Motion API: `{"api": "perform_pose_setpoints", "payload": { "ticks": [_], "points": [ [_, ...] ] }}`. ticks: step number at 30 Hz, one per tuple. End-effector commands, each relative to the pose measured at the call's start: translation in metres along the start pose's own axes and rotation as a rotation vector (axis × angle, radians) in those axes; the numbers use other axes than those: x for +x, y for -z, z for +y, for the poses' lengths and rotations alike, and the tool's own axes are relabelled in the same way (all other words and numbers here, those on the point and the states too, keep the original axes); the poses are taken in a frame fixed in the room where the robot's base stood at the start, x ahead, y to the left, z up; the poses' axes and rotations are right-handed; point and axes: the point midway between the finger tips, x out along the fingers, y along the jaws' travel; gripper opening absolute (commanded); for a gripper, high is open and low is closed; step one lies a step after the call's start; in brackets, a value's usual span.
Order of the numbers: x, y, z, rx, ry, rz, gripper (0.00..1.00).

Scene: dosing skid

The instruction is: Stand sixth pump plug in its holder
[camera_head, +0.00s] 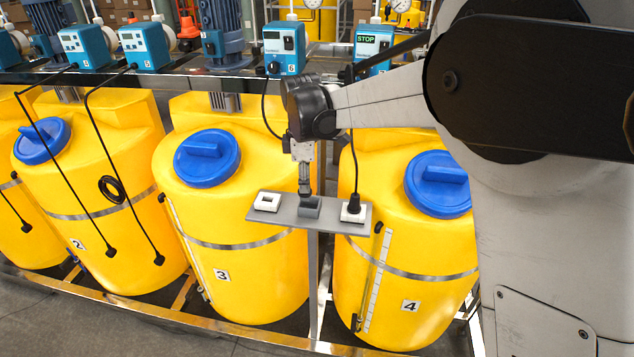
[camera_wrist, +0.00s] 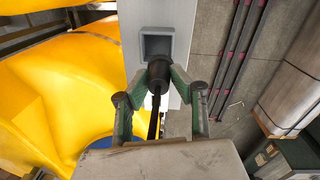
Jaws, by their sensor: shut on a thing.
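The sixth pump (camera_head: 284,52), a blue box marked 6, stands on the upper shelf; its black cable (camera_head: 265,115) hangs down behind my arm. My gripper (camera_head: 305,190) points down over the grey plate (camera_head: 286,214). In the wrist view my gripper (camera_wrist: 159,80) is shut on a black plug (camera_wrist: 159,70), whose cable runs back between the fingers. The grey square holder (camera_wrist: 157,45) looks empty, and the plug overlaps its near edge in the picture. I cannot tell whether they touch. In the head view the holder (camera_head: 310,208) is just below the fingers; the plug is not clear there.
A white socket (camera_head: 267,202) on the plate's left is empty. Another black plug (camera_head: 354,204) stands in the white socket at right, its cable rising beside my arm. Yellow tanks (camera_head: 250,260) with blue lids stand close around the plate.

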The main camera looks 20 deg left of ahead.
Motion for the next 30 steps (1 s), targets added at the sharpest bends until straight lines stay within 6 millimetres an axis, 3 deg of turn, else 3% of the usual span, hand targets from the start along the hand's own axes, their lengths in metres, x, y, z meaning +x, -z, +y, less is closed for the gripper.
{"api": "perform_pose_setpoints", "payload": {
  "ticks": [8,17,28,29,30],
  "points": [
    [0.013,-0.011,0.008,-0.001,0.000,0.000,0.00],
    [0.048,-0.011,0.006,0.000,0.000,0.000,0.00],
    [0.054,-0.011,0.005,0.000,0.000,0.000,0.00],
    [0.054,-0.011,0.005,0.000,0.000,0.000,0.23],
    [0.053,-0.011,0.005,0.000,0.000,0.000,0.28]
  ]
}}
